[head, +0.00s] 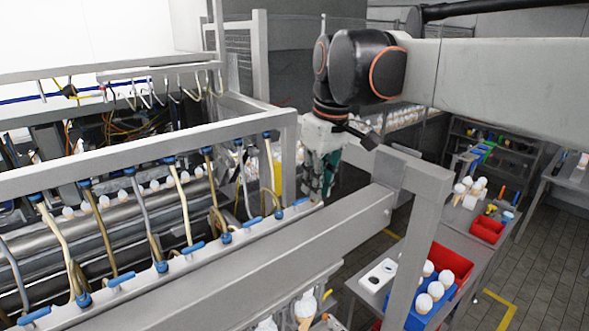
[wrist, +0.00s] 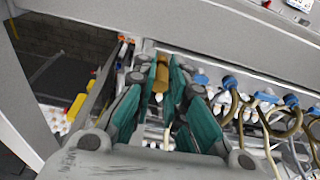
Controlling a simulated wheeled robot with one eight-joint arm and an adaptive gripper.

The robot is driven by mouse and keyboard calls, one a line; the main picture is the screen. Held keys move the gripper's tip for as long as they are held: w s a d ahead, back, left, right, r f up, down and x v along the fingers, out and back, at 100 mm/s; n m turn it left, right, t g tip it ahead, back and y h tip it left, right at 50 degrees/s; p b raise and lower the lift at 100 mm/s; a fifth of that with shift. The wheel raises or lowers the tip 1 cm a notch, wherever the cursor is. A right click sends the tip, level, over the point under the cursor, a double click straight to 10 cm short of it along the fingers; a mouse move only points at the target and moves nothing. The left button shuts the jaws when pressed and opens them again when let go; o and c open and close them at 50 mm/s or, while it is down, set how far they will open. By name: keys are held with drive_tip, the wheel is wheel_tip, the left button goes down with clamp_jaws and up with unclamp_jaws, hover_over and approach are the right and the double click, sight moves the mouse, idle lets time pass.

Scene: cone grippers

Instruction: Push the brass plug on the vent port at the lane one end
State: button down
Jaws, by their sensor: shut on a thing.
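My gripper (head: 320,185) has teal fingers and hangs at the right end of the hose rail (head: 235,243) in the head view. In the wrist view my gripper (wrist: 160,80) is shut on the brass plug (wrist: 161,76), a small brass-coloured cylinder between the fingertips. The plug lies close to the end of the rail with the blue fittings. The vent port is not clearly visible behind the fingers and plug, so I cannot tell whether the plug touches it or sits in it. In the head view the fingers hide the plug.
Hoses with blue fittings (head: 226,238) line the rail to the left. A metal frame post (head: 425,240) and beam stand close to the right of my gripper. Beyond them are a bench with a red bin (head: 452,262), a blue bin (head: 412,318) and white-topped cones (head: 435,290).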

drive_tip(key=shift+f, duration=0.3)
idle(0.4)
drive_tip(key=c, duration=1.5)
unclamp_jaws()
drive_tip(key=shift+c, duration=0.2)
drive_tip(key=o, duration=0.4)
drive_tip(key=shift+c, duration=0.2)
drive_tip(key=shift+r, duration=0.15)
drive_tip(key=shift+r+p, duration=1.4)
drive_tip(key=shift+r, duration=1)
